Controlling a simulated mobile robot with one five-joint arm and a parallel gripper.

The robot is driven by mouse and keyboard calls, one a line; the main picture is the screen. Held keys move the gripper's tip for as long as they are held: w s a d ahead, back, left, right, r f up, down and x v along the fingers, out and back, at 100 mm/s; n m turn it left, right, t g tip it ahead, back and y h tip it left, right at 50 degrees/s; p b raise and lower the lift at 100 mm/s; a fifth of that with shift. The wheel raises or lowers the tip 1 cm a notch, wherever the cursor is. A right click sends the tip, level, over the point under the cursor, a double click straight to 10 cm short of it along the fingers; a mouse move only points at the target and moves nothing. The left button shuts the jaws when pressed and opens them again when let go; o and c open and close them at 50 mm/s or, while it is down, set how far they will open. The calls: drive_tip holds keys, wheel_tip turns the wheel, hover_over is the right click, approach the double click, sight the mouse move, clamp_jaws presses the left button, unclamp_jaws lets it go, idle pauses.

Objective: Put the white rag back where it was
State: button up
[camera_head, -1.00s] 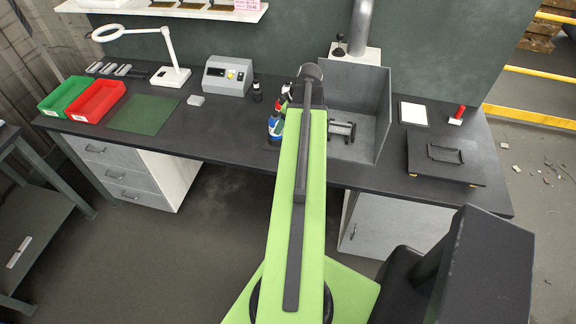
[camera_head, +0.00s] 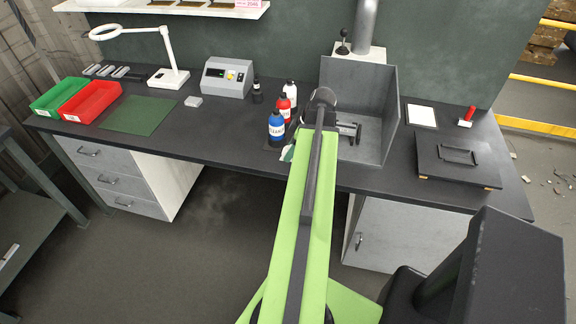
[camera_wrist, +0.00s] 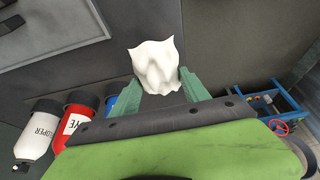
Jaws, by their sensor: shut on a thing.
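The white rag (camera_wrist: 155,60) is crumpled between the green fingers of my gripper (camera_wrist: 161,88) in the wrist view. The fingers are shut on it, and it hangs in front of a grey surface. In the head view my arm hides most of the gripper. Blue (camera_head: 276,128), red (camera_head: 284,108) and white (camera_head: 291,94) bottles stand on the dark workbench (camera_head: 225,135), just left of my arm. In the wrist view the white bottle (camera_wrist: 38,128) and red bottle (camera_wrist: 76,118) lie left of my gripper; the blue one is partly hidden.
A grey open booth (camera_head: 386,125) stands right of my arm, with a small fixture (camera_head: 348,131) in it. Red (camera_head: 90,102) and green (camera_head: 58,96) bins are at far left. The bench between green mat and bottles is mostly clear.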

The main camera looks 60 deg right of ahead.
sight(289, 164)
drive_tip(key=shift+w+a+f, duration=0.1)
drive_tip(key=shift+w+f, duration=0.25)
drive_tip(key=shift+w, duration=0.25)
wheel_tip(289, 164, down, 4)
drive_tip(key=b, duration=0.4)
drive_tip(key=shift+f, duration=0.2)
drive_tip(key=o, duration=1.2)
drive_tip(key=shift+r, duration=0.1)
drive_tip(key=shift+r, duration=0.1)
drive_tip(key=shift+r, duration=0.3)
drive_tip(key=p+v, duration=1.1)
drive_tip(key=shift+s+r, duration=0.15)
drive_tip(key=shift+r, duration=0.2)
drive_tip(key=shift+f, duration=0.1)
